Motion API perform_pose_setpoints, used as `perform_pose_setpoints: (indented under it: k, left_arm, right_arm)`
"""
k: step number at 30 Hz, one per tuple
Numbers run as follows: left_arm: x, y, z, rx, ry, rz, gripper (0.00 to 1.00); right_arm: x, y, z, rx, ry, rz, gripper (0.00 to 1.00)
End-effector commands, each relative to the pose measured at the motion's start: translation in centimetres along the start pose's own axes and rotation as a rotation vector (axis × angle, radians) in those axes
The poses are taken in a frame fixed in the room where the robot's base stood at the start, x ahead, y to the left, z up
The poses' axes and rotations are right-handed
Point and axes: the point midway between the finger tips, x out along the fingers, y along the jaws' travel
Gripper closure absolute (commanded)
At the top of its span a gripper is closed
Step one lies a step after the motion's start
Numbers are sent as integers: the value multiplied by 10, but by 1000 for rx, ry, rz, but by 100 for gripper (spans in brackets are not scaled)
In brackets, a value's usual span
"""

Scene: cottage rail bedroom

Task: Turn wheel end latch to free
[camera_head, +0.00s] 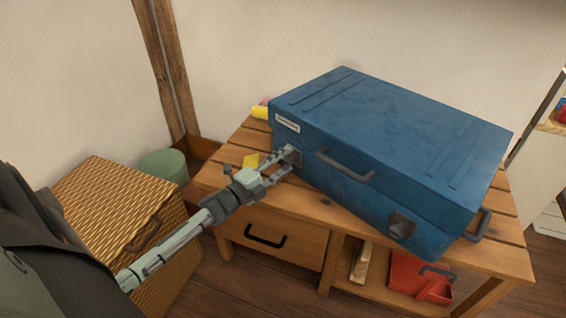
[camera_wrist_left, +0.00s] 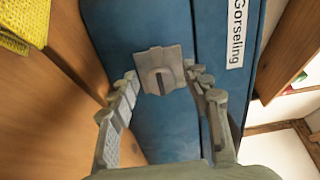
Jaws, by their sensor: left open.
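A blue case (camera_head: 390,125) lies on a slatted wooden bench. Its front has a dark carry handle (camera_head: 345,165) and a label at the left. A grey latch (camera_wrist_left: 162,70) with a slotted turn-piece is on the case face near the label (camera_wrist_left: 237,30). Another grey latch (camera_head: 401,225) sits on the front at the right end. My left gripper (camera_head: 289,157) is open at the left latch. In the wrist view its fingers (camera_wrist_left: 168,84) stand on either side of that latch, with gaps visible; contact cannot be told. Which end has wheels is not clear.
The bench (camera_head: 325,203) has a drawer (camera_head: 270,240) and a lower shelf with a red dustpan (camera_head: 420,277). A yellow cloth (camera_wrist_left: 25,25) lies near the gripper. A wicker basket (camera_head: 110,205) and green bin (camera_head: 163,165) stand left. A wall is behind the case.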

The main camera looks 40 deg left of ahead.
Motion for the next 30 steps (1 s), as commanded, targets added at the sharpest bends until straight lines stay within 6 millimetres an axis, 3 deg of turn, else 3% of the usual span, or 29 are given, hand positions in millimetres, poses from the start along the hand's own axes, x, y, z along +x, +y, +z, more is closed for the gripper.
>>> perform_pose_setpoints:
  k: [5,19,24,30]
  left_arm:
    - [-11,1,0,0,0,2,52]
    - [-102,1,0,-1,-1,3,52]
    - [-118,0,0,0,0,1,52]
    - [-121,0,0,0,0,0,52]
  right_arm:
    - [-1,0,-2,1,4,0,6]
    - [0,0,0,0,1,0,6]
    - [0,0,0,0,0,0,6]
    - [0,0,0,0,0,0,6]
